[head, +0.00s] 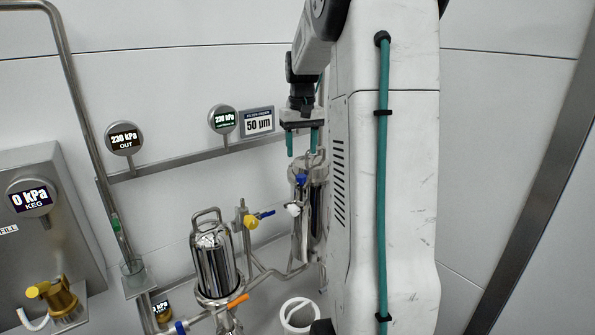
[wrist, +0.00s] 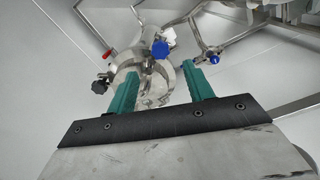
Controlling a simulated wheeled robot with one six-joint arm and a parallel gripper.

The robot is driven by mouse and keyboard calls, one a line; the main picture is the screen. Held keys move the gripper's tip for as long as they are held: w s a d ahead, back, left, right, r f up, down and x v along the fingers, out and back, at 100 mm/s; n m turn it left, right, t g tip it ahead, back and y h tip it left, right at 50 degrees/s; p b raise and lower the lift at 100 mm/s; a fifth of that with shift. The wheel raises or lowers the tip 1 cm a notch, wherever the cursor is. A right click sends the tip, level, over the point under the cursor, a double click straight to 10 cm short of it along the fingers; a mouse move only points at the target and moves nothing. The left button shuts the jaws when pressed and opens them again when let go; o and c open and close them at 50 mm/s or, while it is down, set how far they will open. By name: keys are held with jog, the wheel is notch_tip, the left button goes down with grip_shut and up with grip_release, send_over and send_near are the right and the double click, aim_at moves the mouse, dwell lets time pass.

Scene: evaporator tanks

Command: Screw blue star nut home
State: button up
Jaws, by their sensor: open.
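A blue star nut (head: 301,180) is on the upper side of a steel filter housing (head: 318,170) in the head view, just left of my own body. In the wrist view the blue star nut (wrist: 160,50) shows beyond the fingertips, near the housing's top (wrist: 152,85). A white knob (wrist: 168,35) is beside it. My gripper (head: 302,148) is above the housing with its green fingers pointing down. The nut's thread and seating cannot be made out.
Gauges (head: 223,119) and a 50 µm sign (head: 258,122) are on the wall behind. A white bucket (head: 299,316) is below. Black knob (wrist: 101,84) and pipes crowd the housing.

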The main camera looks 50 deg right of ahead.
aim_at(301, 175)
notch_tip(301, 175, down, 8)
jog(key=shift+r, duration=0.2)
jog(key=c, duration=1)
